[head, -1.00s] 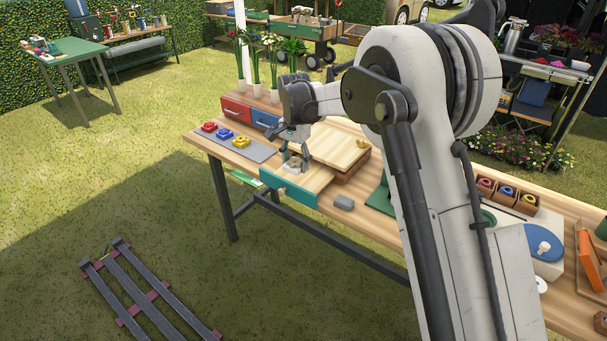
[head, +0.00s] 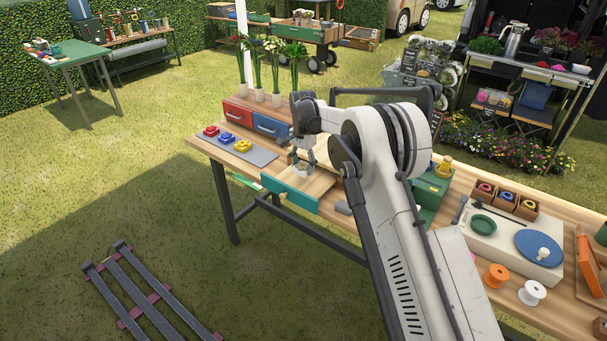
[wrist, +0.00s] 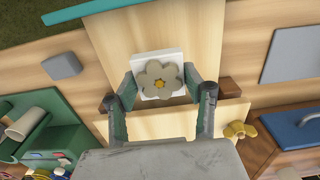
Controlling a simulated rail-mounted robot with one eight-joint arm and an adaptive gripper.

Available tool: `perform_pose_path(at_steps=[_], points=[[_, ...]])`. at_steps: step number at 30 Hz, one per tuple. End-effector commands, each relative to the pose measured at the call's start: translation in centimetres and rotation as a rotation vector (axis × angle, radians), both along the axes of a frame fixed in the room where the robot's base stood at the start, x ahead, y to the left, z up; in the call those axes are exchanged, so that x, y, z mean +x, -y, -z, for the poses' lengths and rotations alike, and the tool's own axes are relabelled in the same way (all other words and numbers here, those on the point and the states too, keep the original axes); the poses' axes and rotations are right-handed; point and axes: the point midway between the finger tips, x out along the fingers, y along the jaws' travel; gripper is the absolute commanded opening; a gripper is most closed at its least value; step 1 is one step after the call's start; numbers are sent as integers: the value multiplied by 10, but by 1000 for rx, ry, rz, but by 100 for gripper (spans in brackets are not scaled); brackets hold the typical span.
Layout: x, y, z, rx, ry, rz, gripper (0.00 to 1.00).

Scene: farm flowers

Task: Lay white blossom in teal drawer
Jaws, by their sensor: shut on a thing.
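The white blossom (wrist: 159,81) has grey-white petals, a yellow centre and a square white base. In the wrist view it sits between both fingertips of my gripper (wrist: 160,84), which is shut on it. In the head view my gripper (head: 303,164) and the blossom (head: 301,171) are over the pulled-out teal drawer (head: 289,190). The drawer's wooden floor (wrist: 200,30) shows around the blossom in the wrist view. The teal front is at the top left there. I cannot tell whether the base touches the drawer floor.
Red (head: 211,130), blue (head: 226,138) and yellow (head: 242,146) blossoms lie on a grey mat left of the drawer. Red and blue drawer fronts (head: 271,126) stand behind. A grey block (wrist: 62,65) lies beside the drawer. A green box (head: 431,187) stands to the right.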

Motion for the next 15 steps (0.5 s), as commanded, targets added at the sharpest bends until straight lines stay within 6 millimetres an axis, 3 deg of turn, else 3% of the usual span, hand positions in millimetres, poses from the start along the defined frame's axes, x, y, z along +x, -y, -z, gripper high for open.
perform_pose_path(at_steps=[5, 15], points=[[3, 2, 7, 0, 0, 0, 21], [2, 2, 42, 0, 0, 0, 21]])
